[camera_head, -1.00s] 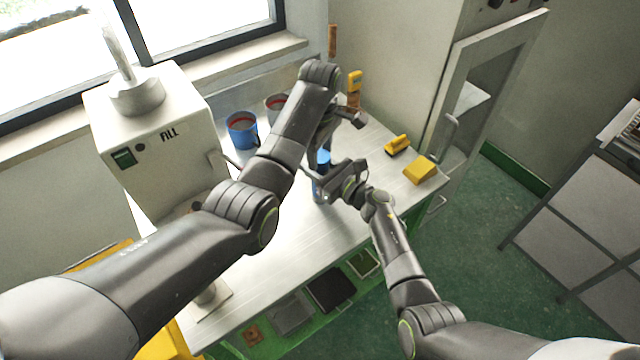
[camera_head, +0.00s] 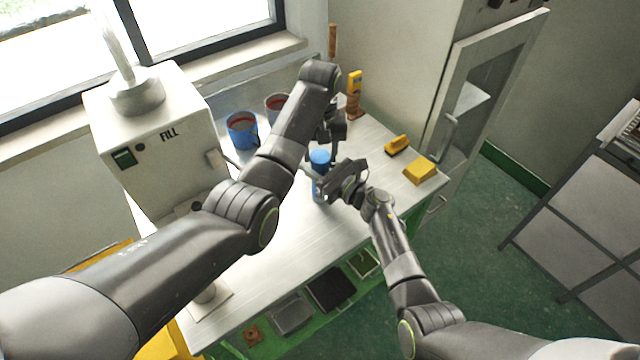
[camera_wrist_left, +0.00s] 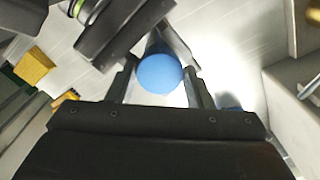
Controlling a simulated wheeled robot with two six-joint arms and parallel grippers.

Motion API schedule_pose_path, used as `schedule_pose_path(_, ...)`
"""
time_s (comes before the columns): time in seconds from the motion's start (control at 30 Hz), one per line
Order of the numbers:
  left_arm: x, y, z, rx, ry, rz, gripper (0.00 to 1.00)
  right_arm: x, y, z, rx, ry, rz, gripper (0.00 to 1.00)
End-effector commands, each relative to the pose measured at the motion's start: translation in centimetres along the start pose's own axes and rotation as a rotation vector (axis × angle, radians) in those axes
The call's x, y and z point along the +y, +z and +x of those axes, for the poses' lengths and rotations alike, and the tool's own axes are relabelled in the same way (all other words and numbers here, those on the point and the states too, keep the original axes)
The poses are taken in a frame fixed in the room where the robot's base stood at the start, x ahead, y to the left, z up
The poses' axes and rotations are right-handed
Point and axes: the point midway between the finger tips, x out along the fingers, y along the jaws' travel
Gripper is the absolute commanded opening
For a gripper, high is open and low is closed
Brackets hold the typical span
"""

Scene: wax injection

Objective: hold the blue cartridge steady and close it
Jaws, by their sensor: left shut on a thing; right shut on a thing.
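The blue cartridge (camera_head: 317,192) stands upright near the front edge of the metal bench. Its round blue cap (camera_head: 320,157) is on top. My right gripper (camera_head: 327,186) comes from the right and is shut on the cartridge body. My left gripper (camera_head: 326,143) is above it, pointing down. In the left wrist view the cap (camera_wrist_left: 160,74) sits between the left fingers, which are shut on it. The head view partly hides the left fingertips, and whether the cap is fully seated cannot be told.
A white FILL machine (camera_head: 150,130) stands at the left of the bench (camera_head: 275,240). Two cups, one blue (camera_head: 241,132) and one with a red inside (camera_head: 274,104), are behind my left arm. Yellow blocks (camera_head: 420,170) lie at the right end. A cabinet door (camera_head: 495,75) stands open.

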Motion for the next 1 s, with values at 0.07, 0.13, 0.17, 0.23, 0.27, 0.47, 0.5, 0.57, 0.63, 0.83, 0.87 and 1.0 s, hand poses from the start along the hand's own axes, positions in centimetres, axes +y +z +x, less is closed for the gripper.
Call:
schedule_pose_path(0.07,0.0,0.0,0.0,0.001,-0.001,0.06,0.19,0.0,-0.1,0.0,0.001,-0.001,0.0,0.0)
schedule_pose_path(0.13,0.0,0.0,0.0,0.001,-0.001,0.093,0.19,0.0,-0.1,0.0,0.001,-0.001,0.0,0.0)
schedule_pose_path(0.17,0.0,0.0,0.0,0.001,-0.001,0.1,0.19,0.0,-0.1,0.0,0.001,-0.001,0.0,0.0)
schedule_pose_path(0.23,0.0,0.0,0.0,0.001,-0.001,0.108,0.19,0.0,-0.1,0.0,0.001,-0.001,0.0,0.0)
schedule_pose_path(0.27,0.0,0.0,0.0,0.001,-0.001,0.109,0.19,0.0,-0.1,0.0,0.001,-0.001,0.0,0.0)
schedule_pose_path(0.47,-0.1,-0.1,0.0,0.001,-0.001,0.106,0.19,0.0,-0.1,0.0,0.001,-0.001,0.0,0.0)
schedule_pose_path(0.5,-0.1,-0.1,0.0,0.001,-0.001,0.106,0.52,0.0,-0.1,0.0,0.001,-0.001,0.0,0.0)
schedule_pose_path(0.57,-0.1,-0.1,0.0,0.001,-0.001,0.106,0.6,0.0,-0.1,0.0,0.001,-0.001,0.0,0.0)
schedule_pose_path(0.63,0.0,0.0,0.0,0.001,-0.001,0.106,0.68,0.0,-0.1,0.0,0.001,-0.001,0.0,0.0)
schedule_pose_path(0.83,0.0,0.0,0.0,0.001,-0.001,0.105,0.68,0.0,-0.1,0.0,0.001,-0.001,0.0,0.0)
schedule_pose_path(0.87,0.0,0.0,0.0,0.001,-0.001,0.105,0.68,0.0,-0.1,0.0,0.001,-0.001,0.0,0.0)
schedule_pose_path(1.0,0.0,-0.1,-1.0,0.004,0.0,0.105,0.68,0.0,-0.1,0.0,0.001,-0.001,0.0,0.0)
